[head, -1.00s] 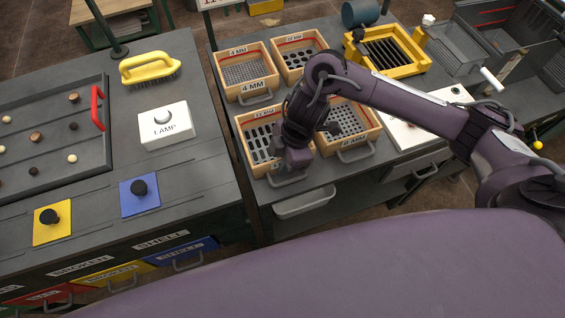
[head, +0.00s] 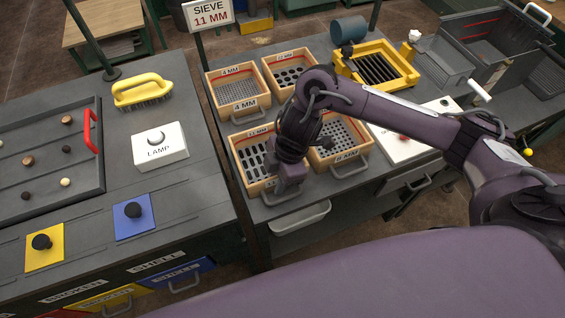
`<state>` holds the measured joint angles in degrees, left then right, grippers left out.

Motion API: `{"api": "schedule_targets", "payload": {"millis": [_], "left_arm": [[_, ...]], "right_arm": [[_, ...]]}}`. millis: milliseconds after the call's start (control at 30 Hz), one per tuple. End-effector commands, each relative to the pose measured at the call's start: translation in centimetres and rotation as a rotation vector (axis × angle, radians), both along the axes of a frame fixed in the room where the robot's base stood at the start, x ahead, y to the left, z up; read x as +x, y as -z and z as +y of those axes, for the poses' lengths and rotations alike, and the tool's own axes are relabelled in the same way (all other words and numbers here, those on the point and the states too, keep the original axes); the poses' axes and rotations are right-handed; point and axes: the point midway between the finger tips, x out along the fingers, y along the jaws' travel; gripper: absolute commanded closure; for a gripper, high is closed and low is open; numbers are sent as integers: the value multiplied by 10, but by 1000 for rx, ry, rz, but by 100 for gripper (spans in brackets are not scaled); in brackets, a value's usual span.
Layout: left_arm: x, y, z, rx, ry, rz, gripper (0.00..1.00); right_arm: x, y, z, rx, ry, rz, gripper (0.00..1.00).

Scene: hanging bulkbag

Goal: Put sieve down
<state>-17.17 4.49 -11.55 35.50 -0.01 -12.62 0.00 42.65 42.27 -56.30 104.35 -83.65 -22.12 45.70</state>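Four wooden box sieves are on the grey bench in the middle. The front left one, the slotted sieve (head: 243,179), has long slots and a grey front handle (head: 283,198). The front right sieve (head: 352,152) has small holes and is partly behind my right arm. The back left sieve (head: 237,90) is labelled 4 MM, and the back right sieve (head: 290,72) has larger round holes. My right gripper (head: 288,188) points down at the slotted sieve's handle. Its fingertips overlap the handle, and whether they are closed on it is hidden. My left gripper is out of view.
A sign (head: 209,14) reading SIEVE 11 MM stands behind the sieves. A yellow slotted frame (head: 400,66) is at the back right. The left bench holds a LAMP button box (head: 160,148), a yellow brush (head: 143,90) and a grey tray (head: 50,188). A gap separates the benches.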

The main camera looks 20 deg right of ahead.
Motion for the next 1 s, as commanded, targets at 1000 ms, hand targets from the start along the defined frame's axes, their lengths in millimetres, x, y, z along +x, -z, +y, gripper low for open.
{"api": "schedule_targets", "payload": {"millis": [1000], "left_arm": [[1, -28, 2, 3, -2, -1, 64]], "right_arm": [[1, -108, -31, -1, 0, 0, 71]]}}
